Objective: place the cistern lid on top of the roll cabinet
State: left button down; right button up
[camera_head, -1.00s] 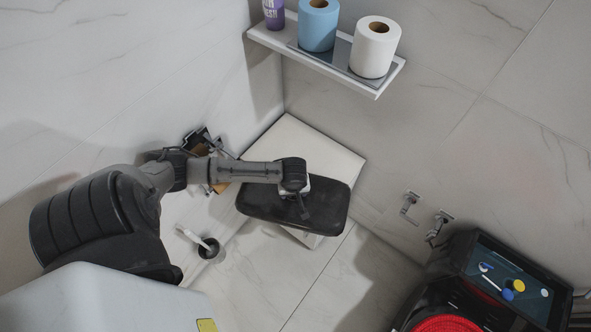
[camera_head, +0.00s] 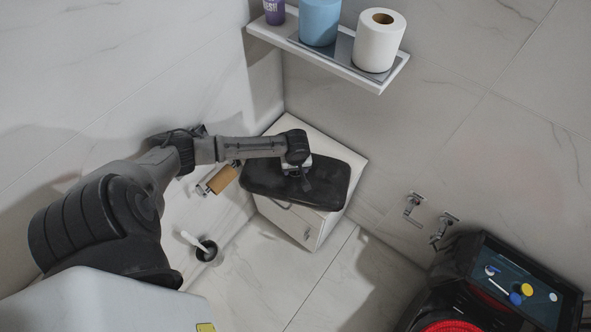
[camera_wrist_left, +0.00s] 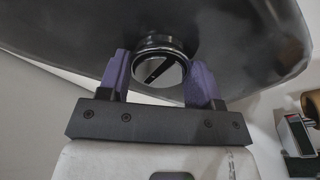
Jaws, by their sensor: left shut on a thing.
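The cistern lid (camera_head: 265,182) is a dark rounded slab over the white roll cabinet (camera_head: 310,232) in the corner. My left gripper (camera_head: 303,178) is above the lid. In the left wrist view, the gripper's purple fingers (camera_wrist_left: 158,62) are shut on the round chrome button of the lid (camera_wrist_left: 235,50). The lid hides much of the cabinet top; its back part and the cabinet's front show. The lid overhangs the cabinet's left side. I cannot tell whether it touches the top. My right gripper is not in view.
A toilet brush in a dark holder (camera_head: 207,250) stands at lower left. A black case (camera_head: 515,285) is at lower right. Walls stand close behind.

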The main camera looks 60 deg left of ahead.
pick_arm(q)
jog(key=shift+s+d+f, duration=0.1)
jog(key=shift+d+f, duration=0.1)
jog(key=shift+f, duration=0.05)
jog(key=shift+a, duration=0.15)
jog(key=c, duration=0.7)
grip_release()
jog(key=shift+f, duration=0.15)
jog(key=o, duration=0.4)
